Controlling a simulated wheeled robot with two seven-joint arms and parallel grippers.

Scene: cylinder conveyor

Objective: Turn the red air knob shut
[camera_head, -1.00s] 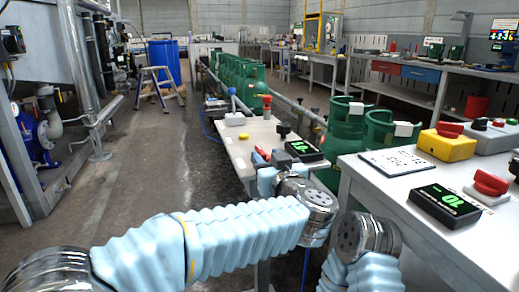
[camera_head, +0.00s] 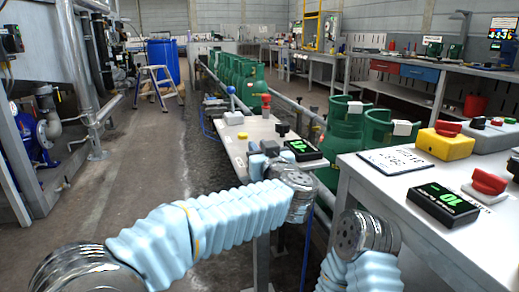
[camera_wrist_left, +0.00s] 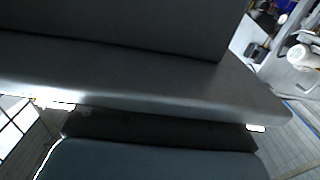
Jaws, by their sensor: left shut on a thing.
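My left arm reaches in from the left, and its gripper (camera_head: 260,153) is low over the near part of the small table, just left of a green-lit display. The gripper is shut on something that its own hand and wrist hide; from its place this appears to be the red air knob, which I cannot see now. My right gripper is out of view.
The right bench (camera_head: 395,205) holds red knobs and another display.

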